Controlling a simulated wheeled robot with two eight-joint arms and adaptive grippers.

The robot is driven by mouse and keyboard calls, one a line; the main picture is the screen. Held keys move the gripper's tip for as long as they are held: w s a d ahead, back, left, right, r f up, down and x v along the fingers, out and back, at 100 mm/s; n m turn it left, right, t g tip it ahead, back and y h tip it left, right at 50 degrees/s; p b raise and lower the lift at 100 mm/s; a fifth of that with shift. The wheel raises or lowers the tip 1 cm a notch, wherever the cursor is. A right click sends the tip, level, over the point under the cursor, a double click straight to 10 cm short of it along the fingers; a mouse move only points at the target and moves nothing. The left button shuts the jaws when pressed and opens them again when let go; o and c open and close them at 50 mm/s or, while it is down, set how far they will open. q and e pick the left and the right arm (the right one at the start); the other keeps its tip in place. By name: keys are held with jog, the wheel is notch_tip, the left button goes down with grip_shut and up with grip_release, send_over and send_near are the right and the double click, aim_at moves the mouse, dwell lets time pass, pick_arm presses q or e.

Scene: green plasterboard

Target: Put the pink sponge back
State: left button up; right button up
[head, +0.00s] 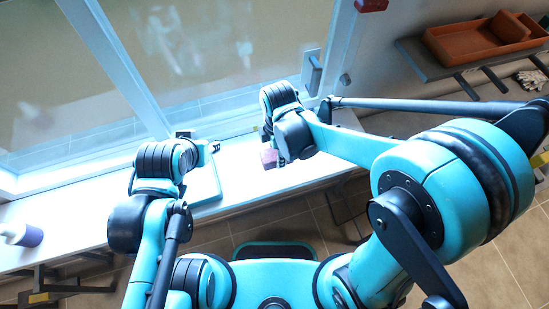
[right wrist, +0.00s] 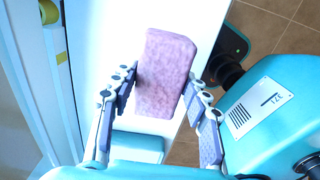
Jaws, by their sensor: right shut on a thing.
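The pink sponge (right wrist: 165,72) is a mottled pink block between the two fingers of my right gripper (right wrist: 158,90), with its far end sticking out beyond them. My right gripper is shut on it. In the head view the sponge (head: 268,157) shows small below my right gripper (head: 277,154), over the white ledge (head: 245,190). I cannot tell from these views whether the sponge touches the ledge. My left gripper (head: 207,150) is above the ledge, left of the sponge; its fingers are too unclear to judge.
A flat teal piece (head: 205,182) lies on the ledge below my left gripper. A white and purple bottle (head: 22,235) is at the far left. A glass window (head: 200,60) runs behind the ledge. An orange tray (head: 480,42) sits on a dark shelf at upper right.

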aim_at(275, 158)
jog(key=shift+w+a+f, duration=0.3)
jog(key=shift+a+f, duration=0.1)
jog(key=shift+f, duration=0.05)
notch_tip(275, 158, down, 4)
jog(key=shift+r+b, duration=0.1)
jog(key=shift+b, duration=0.5)
jog(key=o, duration=1.1)
jog(key=shift+o, duration=0.2)
jog(key=shift+r, duration=0.15)
